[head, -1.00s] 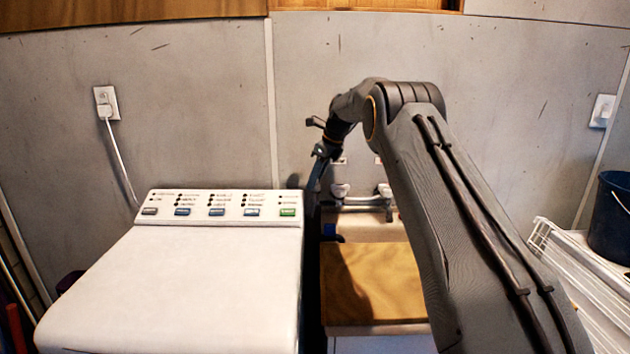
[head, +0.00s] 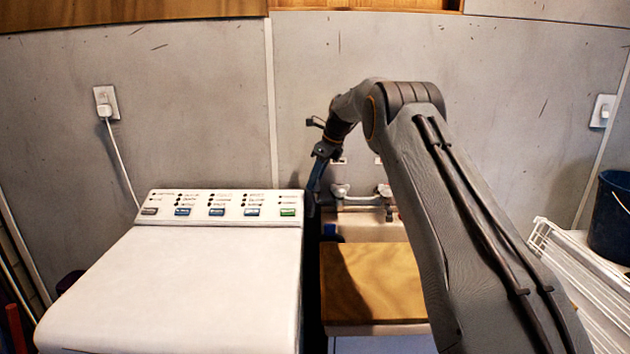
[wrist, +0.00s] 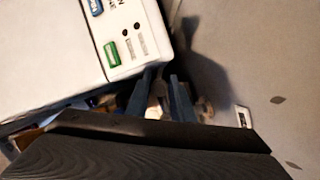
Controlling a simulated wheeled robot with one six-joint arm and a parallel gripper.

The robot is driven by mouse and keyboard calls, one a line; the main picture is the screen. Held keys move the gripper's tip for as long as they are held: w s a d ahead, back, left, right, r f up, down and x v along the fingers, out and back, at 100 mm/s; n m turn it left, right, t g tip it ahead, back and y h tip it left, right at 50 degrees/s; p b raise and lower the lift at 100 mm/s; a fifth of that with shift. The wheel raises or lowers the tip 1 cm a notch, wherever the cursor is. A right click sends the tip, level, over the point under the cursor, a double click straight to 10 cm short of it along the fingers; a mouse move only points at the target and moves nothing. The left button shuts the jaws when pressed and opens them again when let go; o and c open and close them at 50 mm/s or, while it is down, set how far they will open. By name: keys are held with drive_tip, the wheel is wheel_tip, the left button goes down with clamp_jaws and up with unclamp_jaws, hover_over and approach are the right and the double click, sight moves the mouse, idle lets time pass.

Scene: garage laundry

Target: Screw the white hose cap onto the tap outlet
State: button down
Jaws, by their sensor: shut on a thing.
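My gripper (head: 313,188) reaches down at the gap between the washing machine's back right corner and the taps. In the wrist view its two blue fingers (wrist: 160,95) are close together, with a pale piece between them. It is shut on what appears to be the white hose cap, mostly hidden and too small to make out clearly. The tap fitting (head: 362,200) has two pale handles and a grey pipe on the wall, just right of the gripper. I cannot tell whether the cap touches the tap outlet.
The white washing machine (head: 180,280) fills the left, its button panel (head: 220,208) close beside my gripper. A wooden board (head: 370,285) lies over the pale sink (head: 375,231) below the taps. A white rack (head: 575,275) and dark bucket (head: 612,215) stand right. The grey wall is close behind.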

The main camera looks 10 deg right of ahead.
drive_tip(key=shift+s+a, duration=0.1)
drive_tip(key=shift+m+p, duration=0.4)
drive_tip(key=shift+p, duration=0.1)
drive_tip(key=shift+s+m+t+h+p, duration=0.1)
drive_tip(key=shift+m+t+h+p, duration=0.3)
drive_tip(key=shift+m+p, duration=0.5)
drive_tip(key=shift+f+m+t+h+p, duration=0.15)
drive_tip(key=shift+m+t+h+p, duration=0.3)
drive_tip(key=shift+m, duration=1.05)
drive_tip(key=c, duration=1.5)
unclamp_jaws()
drive_tip(key=shift+a, duration=0.1)
drive_tip(key=shift+o, duration=0.2)
drive_tip(key=shift+d, duration=0.2)
drive_tip(key=b+v, duration=0.2)
drive_tip(key=v, duration=0.6)
drive_tip(key=shift+w, duration=0.2)
